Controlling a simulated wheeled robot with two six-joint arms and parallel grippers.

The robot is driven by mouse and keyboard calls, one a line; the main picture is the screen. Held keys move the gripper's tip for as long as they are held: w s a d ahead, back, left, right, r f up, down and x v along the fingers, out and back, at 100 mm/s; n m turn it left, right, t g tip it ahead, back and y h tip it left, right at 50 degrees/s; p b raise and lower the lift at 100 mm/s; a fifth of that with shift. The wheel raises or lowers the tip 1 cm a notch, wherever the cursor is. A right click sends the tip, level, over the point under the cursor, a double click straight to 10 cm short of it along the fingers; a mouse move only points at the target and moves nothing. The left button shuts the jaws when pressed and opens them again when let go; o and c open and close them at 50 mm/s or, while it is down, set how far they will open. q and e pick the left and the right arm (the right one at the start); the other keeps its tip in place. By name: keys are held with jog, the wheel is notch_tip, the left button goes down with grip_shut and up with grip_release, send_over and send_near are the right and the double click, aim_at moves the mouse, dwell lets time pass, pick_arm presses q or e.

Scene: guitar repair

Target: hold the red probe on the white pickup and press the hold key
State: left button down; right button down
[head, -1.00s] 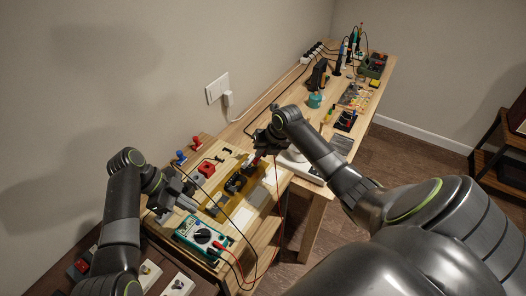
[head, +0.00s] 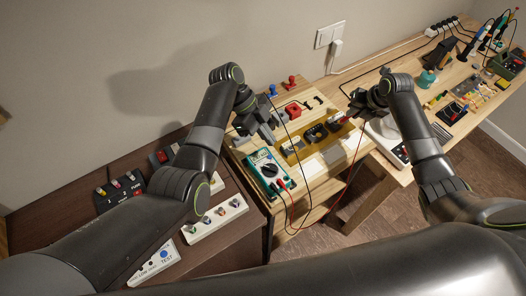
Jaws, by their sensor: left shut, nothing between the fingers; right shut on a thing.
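The teal-edged multimeter (head: 268,172) lies on the wooden bench with red and black leads plugged into its lower end. My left gripper (head: 266,133) is shut and empty, just above the meter's screen end; I cannot tell whether it touches a key. My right gripper (head: 353,110) is shut on the red probe (head: 344,119), at the right end of the mustard-coloured tray (head: 294,158). Several dark pickups (head: 316,134) sit in the tray. The white pickup and the probe's tip are too small and partly hidden to make out, so contact is unclear.
A red lead (head: 352,165) hangs from the probe towards the meter. A dark side table with a TEST box (head: 158,262) is at lower left. Blue and red clamps (head: 291,82) stand behind.

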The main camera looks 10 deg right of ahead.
jog(key=shift+w+r+p, duration=0.1)
jog(key=shift+r+p, duration=0.7)
jog(key=shift+r, duration=0.15)
notch_tip(320, 180, up, 5)
jog(key=p, duration=0.4)
jog(key=shift+r, duration=0.1)
dwell(0.5)
